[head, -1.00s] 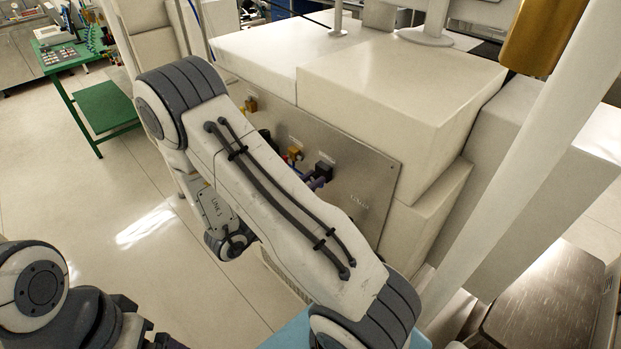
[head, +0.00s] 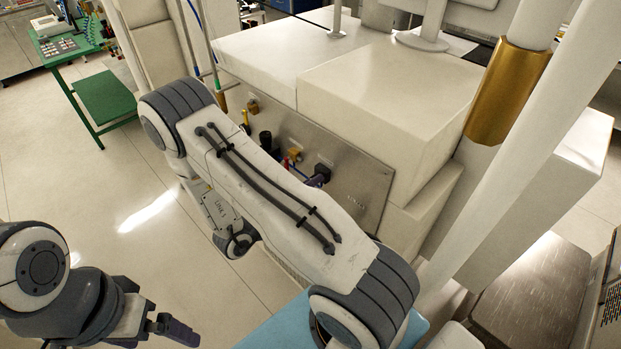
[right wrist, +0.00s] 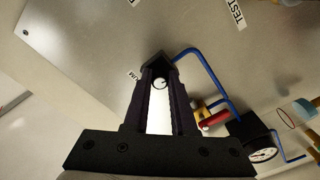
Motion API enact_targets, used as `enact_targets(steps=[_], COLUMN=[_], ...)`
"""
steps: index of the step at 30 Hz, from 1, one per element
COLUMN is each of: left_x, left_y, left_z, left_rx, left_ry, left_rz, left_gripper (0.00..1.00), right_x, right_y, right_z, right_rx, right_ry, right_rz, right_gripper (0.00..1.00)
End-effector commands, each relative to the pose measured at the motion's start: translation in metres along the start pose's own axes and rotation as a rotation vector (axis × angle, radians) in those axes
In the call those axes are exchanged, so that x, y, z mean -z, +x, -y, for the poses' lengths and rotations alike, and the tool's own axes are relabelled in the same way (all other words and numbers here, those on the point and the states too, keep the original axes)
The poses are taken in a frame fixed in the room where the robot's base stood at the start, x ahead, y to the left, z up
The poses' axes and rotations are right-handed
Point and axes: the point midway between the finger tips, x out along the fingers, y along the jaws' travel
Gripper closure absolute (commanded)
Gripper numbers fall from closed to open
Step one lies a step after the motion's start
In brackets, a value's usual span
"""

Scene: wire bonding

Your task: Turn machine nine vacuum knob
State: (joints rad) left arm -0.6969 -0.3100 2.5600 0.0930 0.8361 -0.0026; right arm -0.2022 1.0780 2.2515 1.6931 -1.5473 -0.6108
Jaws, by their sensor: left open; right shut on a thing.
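A steel panel (head: 362,172) on the front of the pale machine carries several fittings. My right gripper (head: 318,180) reaches it from in front. The fitting also shows in the head view (head: 324,168). I cannot read its label, so I cannot confirm it is the vacuum knob. My left gripper (head: 175,328) is open and empty at the lower left, well away from the panel.
Beside the held fitting are a blue tube (right wrist: 213,77), a red part (right wrist: 214,118) and a black gauge (right wrist: 258,143). A green bench (head: 105,97) stands at the far left. White posts (head: 520,160) rise on the right. The floor at left is clear.

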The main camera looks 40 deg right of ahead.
Motion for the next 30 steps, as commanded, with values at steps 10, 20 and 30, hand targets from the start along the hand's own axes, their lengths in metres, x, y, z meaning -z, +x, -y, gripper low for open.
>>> enact_targets(steps=[10,20,30], left_x=[0.0003,0.0003,0.0003], left_y=[-0.0055,-0.0054,-0.0053], left_z=[-0.0004,-0.0004,-0.0004], left_rx=[0.0,0.0,0.0], left_ry=[0.001,0.001,0.001], left_rz=[0.0,0.0,0.0], left_gripper=[0.0,0.0,0.0], right_x=[0.0013,0.0013,0.0006], right_y=[-0.0003,-0.0004,0.0], right_z=[0.0002,0.0005,0.0002], right_rx=[0.001,0.001,0.001], right_ry=[-0.076,-0.079,-0.079], right_rz=[-0.003,-0.004,-0.002], right_gripper=[1.0,1.0,0.45])
